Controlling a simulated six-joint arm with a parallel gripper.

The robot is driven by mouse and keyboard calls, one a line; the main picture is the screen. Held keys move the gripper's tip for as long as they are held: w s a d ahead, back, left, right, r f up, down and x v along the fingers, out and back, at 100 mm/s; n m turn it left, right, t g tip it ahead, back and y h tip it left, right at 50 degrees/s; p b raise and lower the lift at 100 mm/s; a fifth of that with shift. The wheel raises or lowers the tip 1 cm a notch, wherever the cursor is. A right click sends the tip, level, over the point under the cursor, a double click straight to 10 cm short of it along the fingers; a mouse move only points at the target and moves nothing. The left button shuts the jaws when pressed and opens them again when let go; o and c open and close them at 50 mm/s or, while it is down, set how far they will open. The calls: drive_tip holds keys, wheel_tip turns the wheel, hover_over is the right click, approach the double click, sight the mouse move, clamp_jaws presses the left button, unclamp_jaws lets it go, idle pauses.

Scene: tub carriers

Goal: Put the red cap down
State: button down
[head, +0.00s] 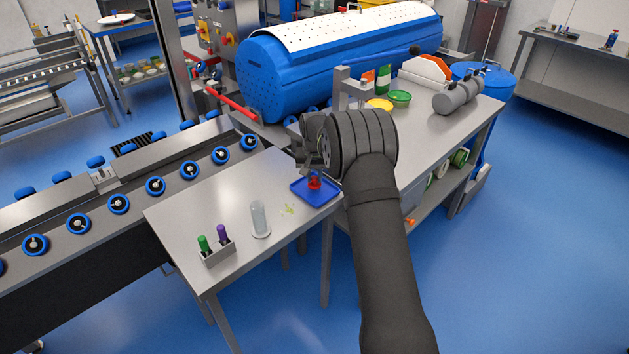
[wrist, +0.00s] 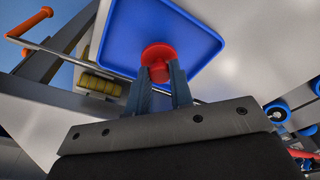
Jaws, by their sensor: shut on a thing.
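The red cap (head: 314,181) is at the blue tray (head: 327,200), near its middle as seen in the head view. In the wrist view the red cap (wrist: 158,58) is between the fingertips of my gripper (wrist: 159,75), which is shut on it. The blue tray (wrist: 120,45) lies behind the cap there. I cannot tell whether the cap touches the tray floor. In the head view my gripper (head: 313,173) is above the tray, partly hidden by my wrist.
A rack (head: 217,253) with a green-topped and a purple-topped tube stands at the table's near left. A clear cylinder (head: 260,219) stands beside a small green smear (head: 288,209). A conveyor with blue-rimmed rollers (head: 155,186) runs along the left. Bare steel table lies between.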

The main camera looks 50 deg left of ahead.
sight(314, 188)
drive_tip(key=shift+f, duration=1)
drive_tip(key=shift+f, duration=0.2)
drive_tip(key=c, duration=1.3)
unclamp_jaws()
drive_tip(key=shift+r, duration=0.1)
drive_tip(key=r, duration=0.4)
drive_tip(key=s+d+r, duration=0.1)
drive_tip(key=r, duration=0.7)
drive_tip(key=shift+s+d, duration=0.15)
